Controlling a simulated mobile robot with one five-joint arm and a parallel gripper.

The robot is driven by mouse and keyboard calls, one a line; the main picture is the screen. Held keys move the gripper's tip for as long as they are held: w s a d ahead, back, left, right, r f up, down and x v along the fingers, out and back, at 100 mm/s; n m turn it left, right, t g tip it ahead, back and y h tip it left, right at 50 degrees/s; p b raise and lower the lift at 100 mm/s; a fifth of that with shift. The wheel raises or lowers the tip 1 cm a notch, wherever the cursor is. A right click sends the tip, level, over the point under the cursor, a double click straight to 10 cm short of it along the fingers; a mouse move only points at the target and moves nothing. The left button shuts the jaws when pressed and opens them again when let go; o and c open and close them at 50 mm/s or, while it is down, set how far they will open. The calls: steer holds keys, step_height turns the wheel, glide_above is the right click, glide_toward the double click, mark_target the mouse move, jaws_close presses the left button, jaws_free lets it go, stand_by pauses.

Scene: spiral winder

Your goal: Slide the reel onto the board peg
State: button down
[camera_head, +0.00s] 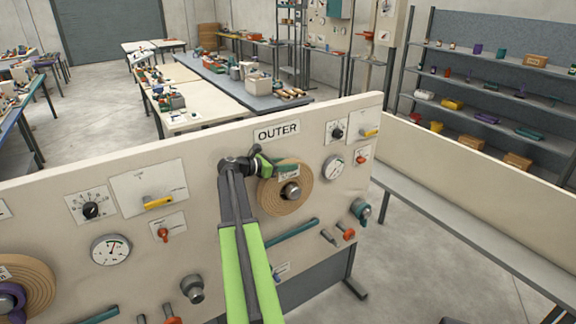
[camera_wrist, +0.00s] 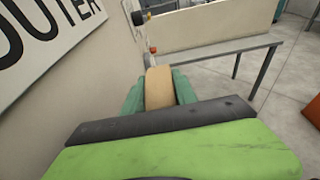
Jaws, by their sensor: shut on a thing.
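The reel (camera_head: 272,202) is a tan disc with ring lines, upright in front of the board (camera_head: 215,190) below the OUTER sign (camera_head: 277,130). The grey board peg (camera_head: 291,191) shows its round end at the reel's centre. I cannot tell how far the reel sits from the board face. My gripper (camera_head: 270,166) is shut on the reel's upper left rim. In the wrist view the tan rim of the reel (camera_wrist: 159,88) lies between the two teal fingers. The peg is hidden in the wrist view.
Gauges (camera_head: 334,167), a yellow-handled switch (camera_head: 158,202), a teal bar (camera_head: 292,233) and a grey knob (camera_head: 192,288) stick out of the board around the reel. Another tan reel (camera_head: 37,283) with a purple centre hangs lower left. A long bench (camera_head: 470,225) stands at right.

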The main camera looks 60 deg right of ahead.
steer(key=s+a+r+p, duration=0.1)
steer(key=s+a, duration=0.8)
steer(key=s, duration=0.5)
steer(key=shift+s, duration=0.3)
steer(key=shift+r, duration=0.1)
